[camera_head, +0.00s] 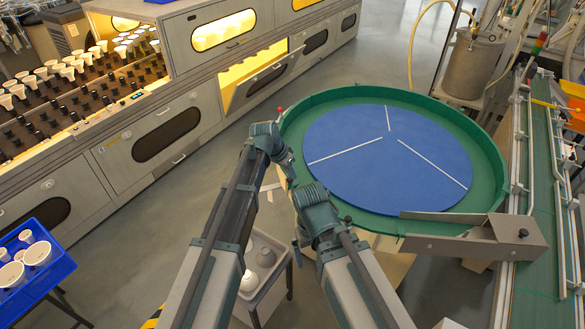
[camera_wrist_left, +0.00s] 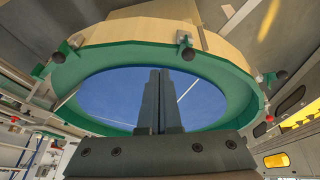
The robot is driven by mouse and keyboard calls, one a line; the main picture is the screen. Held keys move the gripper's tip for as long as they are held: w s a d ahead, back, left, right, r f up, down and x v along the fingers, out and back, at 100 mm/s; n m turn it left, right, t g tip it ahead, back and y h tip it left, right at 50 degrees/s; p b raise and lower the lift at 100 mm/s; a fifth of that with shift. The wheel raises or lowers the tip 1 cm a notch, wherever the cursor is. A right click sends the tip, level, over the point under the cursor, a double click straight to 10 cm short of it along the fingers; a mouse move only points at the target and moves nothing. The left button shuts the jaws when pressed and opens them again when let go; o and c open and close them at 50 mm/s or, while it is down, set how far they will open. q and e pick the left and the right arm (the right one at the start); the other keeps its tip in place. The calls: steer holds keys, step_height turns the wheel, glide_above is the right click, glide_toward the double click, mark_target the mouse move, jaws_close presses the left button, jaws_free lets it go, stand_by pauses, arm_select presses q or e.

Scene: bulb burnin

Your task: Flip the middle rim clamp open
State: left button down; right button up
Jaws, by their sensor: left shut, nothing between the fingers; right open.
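A round turntable has a green rim (camera_head: 490,150) and a blue disc (camera_head: 400,180) with white lines. In the left wrist view, several rim clamps with dark ball knobs sit along the green rim. The middle rim clamp (camera_wrist_left: 186,44) is a small metal bracket with a dark knob, beyond and slightly right of my left fingertips. Whether it is open or closed I cannot tell. My left gripper (camera_wrist_left: 160,72) is shut and empty, apart from the clamp. In the head view it is beside the rim's left edge, mostly hidden. My right gripper (camera_head: 298,250) is open, lower, partly hidden.
A red knob (camera_head: 280,109) stands at the rim's left edge. A metal guide (camera_head: 470,240) spans to the green conveyor (camera_head: 540,180) at right. A grey bin (camera_head: 268,270) with bulbs is below my arms. A cabinet bank (camera_head: 170,120) stands at left, across open floor.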

arm_select(q)
step_height(320, 180, up, 2)
steer(key=t, duration=0.1)
glide_above(292, 183)
steer(key=shift+a+r+m+h, duration=0.15)
steer(key=shift+a+m+h, duration=0.25)
steer(key=shift+a, duration=0.05)
steer(key=shift+b+x, duration=0.45)
steer(key=shift+x, duration=0.35)
steer(key=f+b, duration=0.8)
steer(key=shift+d, duration=0.4)
steer(key=shift+s+a, duration=0.1)
steer(key=shift+a, duration=0.05)
